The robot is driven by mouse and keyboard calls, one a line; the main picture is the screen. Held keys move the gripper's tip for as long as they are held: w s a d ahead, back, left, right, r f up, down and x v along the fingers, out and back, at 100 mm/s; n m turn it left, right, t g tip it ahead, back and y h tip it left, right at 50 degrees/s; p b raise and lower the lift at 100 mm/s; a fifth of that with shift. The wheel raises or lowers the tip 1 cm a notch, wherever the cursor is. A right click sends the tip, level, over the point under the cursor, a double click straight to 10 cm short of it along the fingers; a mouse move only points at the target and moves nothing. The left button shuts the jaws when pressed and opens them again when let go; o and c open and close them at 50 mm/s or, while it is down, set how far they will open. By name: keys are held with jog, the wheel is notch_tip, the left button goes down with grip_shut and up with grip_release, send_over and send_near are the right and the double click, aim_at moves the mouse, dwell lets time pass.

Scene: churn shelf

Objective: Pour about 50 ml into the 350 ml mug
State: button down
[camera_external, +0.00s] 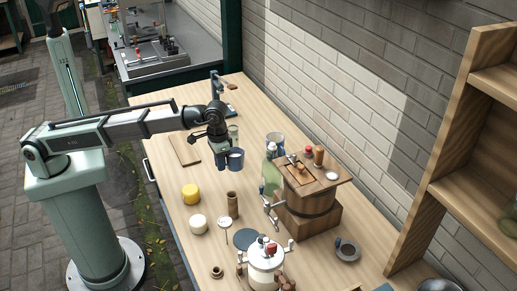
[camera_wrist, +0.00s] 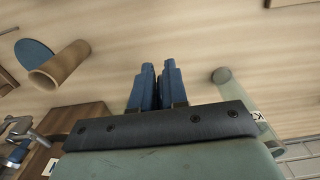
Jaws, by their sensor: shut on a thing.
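My gripper (camera_external: 218,159) is over the back half of the bench, fingers pointing down. It also shows in the wrist view (camera_wrist: 159,72), its two blue fingers close together with a thin gap. The wrist view does not show the mug. I cannot read any volume marks.
A greenish clear glass (camera_external: 233,133) stands behind my gripper. A wooden churn (camera_external: 307,214) with a crank and a green bottle (camera_external: 270,179) stand to the right. A flat board (camera_external: 185,149) lies left.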

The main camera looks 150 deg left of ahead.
jog(key=w+a+r+n, duration=0.1)
jog(key=w+r+n, duration=0.5)
jog(key=w, duration=0.6)
jog(key=w+a+r+n, duration=0.2)
jog(key=w+r+n, duration=0.3)
jog(key=w+r, duration=0.5)
jog(key=s+a+f+n, duration=0.1)
jog(key=s+a+n, duration=0.2)
jog(key=a, duration=0.5)
jog(key=s+a+n, duration=0.3)
jog(key=s+a, duration=0.1)
jog(key=a, duration=0.4)
jog(key=s+a+f+n, duration=0.3)
jog(key=a+f, duration=0.5)
jog(key=f, duration=0.4)
jog(key=shift+s+a+f+n, duration=0.25)
jog(key=shift+s+a+n, duration=0.1)
jog(key=shift+n, duration=0.15)
jog(key=s+a+f+n, duration=0.1)
jog(key=a+f+n, duration=0.1)
jog(key=a, duration=0.1)
jog(key=s+a+f+n, duration=0.1)
jog(key=a+f+n, duration=0.1)
jog(key=a, duration=0.1)
jog(key=s+a+f+n, duration=0.2)
jog(key=a, duration=0.1)
jog(key=shift+a, duration=0.4)
jog(key=shift+s, duration=0.15)
